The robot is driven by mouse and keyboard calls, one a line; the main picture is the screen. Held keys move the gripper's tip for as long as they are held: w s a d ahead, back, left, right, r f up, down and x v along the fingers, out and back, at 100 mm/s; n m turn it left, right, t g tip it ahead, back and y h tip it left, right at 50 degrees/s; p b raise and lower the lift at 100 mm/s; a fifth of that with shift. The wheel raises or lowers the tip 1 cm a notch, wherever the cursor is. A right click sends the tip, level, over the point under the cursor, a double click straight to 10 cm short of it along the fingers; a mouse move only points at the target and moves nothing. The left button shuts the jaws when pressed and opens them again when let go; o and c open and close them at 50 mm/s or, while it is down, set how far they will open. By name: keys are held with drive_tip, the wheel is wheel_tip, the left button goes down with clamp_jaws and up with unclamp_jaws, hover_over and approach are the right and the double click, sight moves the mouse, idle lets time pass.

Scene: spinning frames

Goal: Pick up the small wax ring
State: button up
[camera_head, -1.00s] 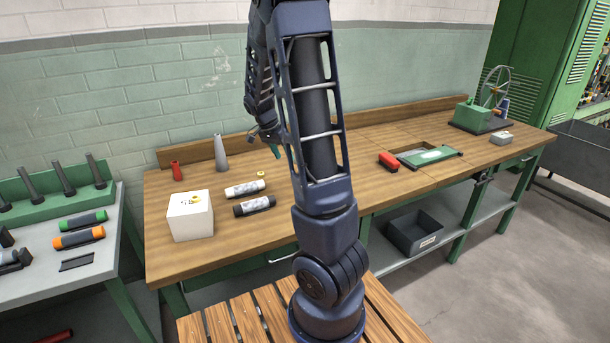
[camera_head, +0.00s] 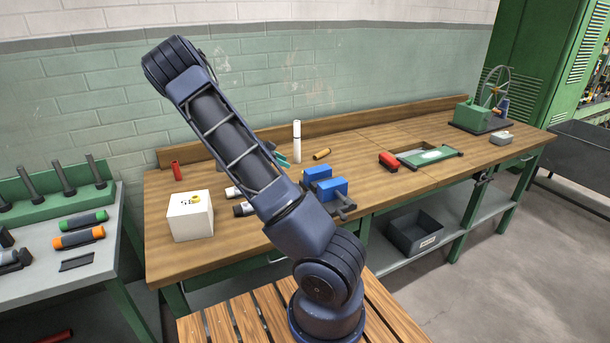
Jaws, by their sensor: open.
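The small yellow ring on the bench is not visible now; my arm covers the place where it lay. A small yellow shape (camera_head: 195,198) shows on the white box (camera_head: 190,222), printed or lying there; I cannot tell which. My gripper (camera_head: 279,155) is mostly hidden behind my arm. Only its teal fingertips show, open, above the middle of the wooden bench (camera_head: 405,192). I see nothing between them.
A white cylinder (camera_head: 297,142) and a brass-coloured cylinder (camera_head: 322,154) are right of my gripper. A blue clamp-like tool (camera_head: 330,187) is nearer the front edge.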

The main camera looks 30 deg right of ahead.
sight(301, 175)
drive_tip(key=shift+w+d+f, duration=0.1)
drive_tip(key=shift+w+f, duration=0.05)
drive_tip(key=shift+w, duration=0.1)
drive_tip(key=x, duration=0.5)
drive_tip(key=shift+w+x, duration=0.15)
drive_tip(key=shift+x, duration=1.3)
drive_tip(key=shift+w+x, duration=0.2)
drive_tip(key=shift+x, duration=1.2)
drive_tip(key=shift+f, duration=0.1)
drive_tip(key=c, duration=1)
